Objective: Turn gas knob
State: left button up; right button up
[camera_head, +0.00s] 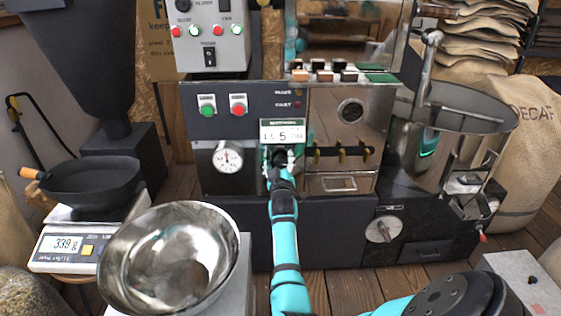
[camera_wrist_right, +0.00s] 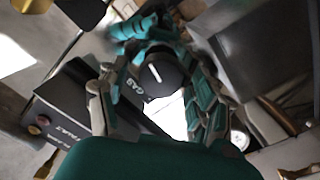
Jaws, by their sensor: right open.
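The gas knob (camera_wrist_right: 160,76) is a round black dial with a white pointer line in the right wrist view, beside a dark "GAS" label. In the head view my own gripper largely hides it. My right gripper (camera_head: 281,160) is at the roaster's front panel, just under the small sign with a 5 and right of the round gauge. In the right wrist view, its open fingers (camera_wrist_right: 155,88) stand on either side of the knob. I cannot tell whether they touch it. My left gripper is not in view.
The roaster panel (camera_head: 262,80) has green and red buttons above and a pressure gauge (camera_head: 227,158) at left. A steel bowl (camera_head: 172,262) stands in front at left, beside a scale (camera_head: 68,246) with a black pan (camera_head: 92,184). A round cooling tray (camera_head: 460,105) is at right.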

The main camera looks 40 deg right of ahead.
jog(key=c, duration=1.2)
